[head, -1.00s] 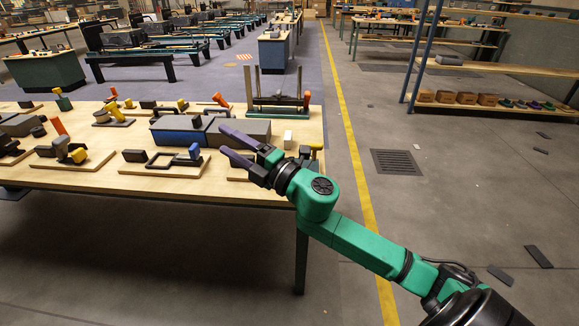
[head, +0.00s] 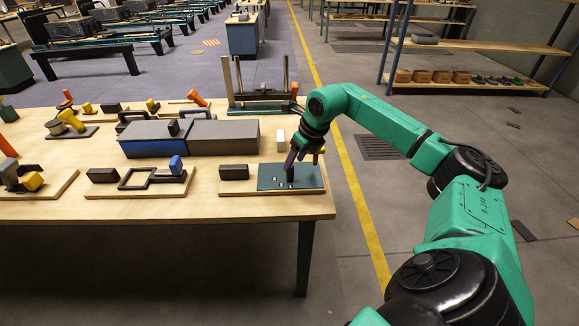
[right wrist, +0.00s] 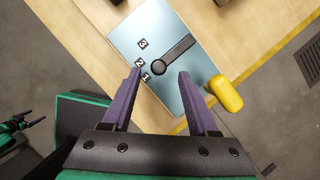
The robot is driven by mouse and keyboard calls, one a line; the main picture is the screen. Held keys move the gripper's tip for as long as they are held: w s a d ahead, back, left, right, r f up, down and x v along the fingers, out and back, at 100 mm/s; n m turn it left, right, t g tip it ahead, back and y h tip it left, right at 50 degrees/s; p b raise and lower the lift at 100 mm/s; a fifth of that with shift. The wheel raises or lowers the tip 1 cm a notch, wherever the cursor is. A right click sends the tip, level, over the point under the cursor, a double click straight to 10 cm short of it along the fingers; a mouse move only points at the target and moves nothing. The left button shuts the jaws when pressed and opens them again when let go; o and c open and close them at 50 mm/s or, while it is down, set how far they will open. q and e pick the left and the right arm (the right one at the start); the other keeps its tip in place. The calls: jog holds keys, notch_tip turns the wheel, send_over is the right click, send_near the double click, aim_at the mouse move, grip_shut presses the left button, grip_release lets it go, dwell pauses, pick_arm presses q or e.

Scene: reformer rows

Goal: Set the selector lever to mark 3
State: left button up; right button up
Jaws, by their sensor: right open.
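The selector is a teal plate (head: 305,180) on a wooden board at the table's front right corner. It also shows in the right wrist view (right wrist: 185,75). Its dark lever (right wrist: 178,52) ends in a round knob (right wrist: 158,67) beside small square number marks (right wrist: 138,63). Mark 3 (right wrist: 143,44) looks to be the far one, and the knob is nearer the other marks. My right gripper (right wrist: 160,73) is open above the plate, its purple fingertips on either side of the knob in view. In the head view the gripper (head: 292,152) partly hides the lever. I cannot tell whether the fingers touch it.
A yellow knob (right wrist: 225,93) stands at the plate's edge. A black block (head: 234,172) shares the board on the left. A grey and blue box (head: 190,137) lies behind, and an upright rack (head: 262,100) stands farther back. Open floor lies to the right.

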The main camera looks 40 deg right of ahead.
jog(key=x, duration=0.4)
jog(key=shift+w+a+f, duration=0.1)
jog(key=shift+w+f, duration=0.05)
jog(key=shift+f, duration=0.2)
pick_arm(q)
jog(key=w, duration=0.2)
jog(key=shift+w+r, duration=0.25)
jog(key=shift+w, duration=0.15)
pick_arm(e)
grip_shut()
jog(key=shift+w+r, duration=0.1)
dwell(0.3)
